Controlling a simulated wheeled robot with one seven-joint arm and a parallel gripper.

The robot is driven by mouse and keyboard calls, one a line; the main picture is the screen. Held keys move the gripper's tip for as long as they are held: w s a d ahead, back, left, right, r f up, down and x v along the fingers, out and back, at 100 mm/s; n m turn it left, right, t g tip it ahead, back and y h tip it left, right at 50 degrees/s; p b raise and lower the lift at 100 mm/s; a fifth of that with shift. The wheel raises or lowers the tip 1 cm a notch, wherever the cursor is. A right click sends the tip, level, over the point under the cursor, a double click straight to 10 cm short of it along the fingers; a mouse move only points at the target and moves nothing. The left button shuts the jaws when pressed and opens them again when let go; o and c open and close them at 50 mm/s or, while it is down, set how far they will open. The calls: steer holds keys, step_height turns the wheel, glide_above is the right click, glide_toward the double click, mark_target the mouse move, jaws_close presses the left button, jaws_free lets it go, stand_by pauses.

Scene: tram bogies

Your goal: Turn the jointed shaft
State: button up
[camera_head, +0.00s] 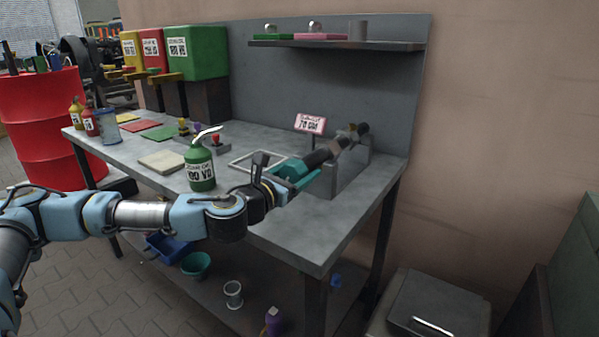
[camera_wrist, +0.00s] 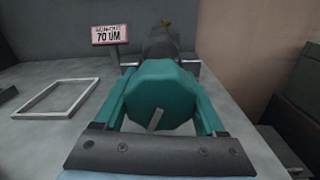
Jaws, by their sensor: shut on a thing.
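The jointed shaft (camera_head: 319,157) lies on a grey stand (camera_head: 347,174) at the right end of the workbench, with a brownish joint partway along it and a dark far end. My gripper (camera_head: 292,170) reaches it from the left, its teal jaws shut on the shaft's near end. In the wrist view, my gripper (camera_wrist: 160,78) has a finger on either side of the shaft's round teal end (camera_wrist: 170,92). A pale, slanted mark shows low on that end face. The rest of the shaft is mostly hidden behind it.
A pink-and-white sign reading 70 UM (camera_head: 311,124) stands just behind the shaft. A green bottle (camera_head: 200,168) stands near my forearm. A pale square frame (camera_head: 262,160) lies left of the gripper. A shelf (camera_head: 340,44) hangs above, and a wall is at the right.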

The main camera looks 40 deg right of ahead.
steer(key=shift+n, duration=2.2)
steer(key=shift+f, duration=0.1)
steer(key=o, duration=1.3)
steer(key=shift+s, duration=0.1)
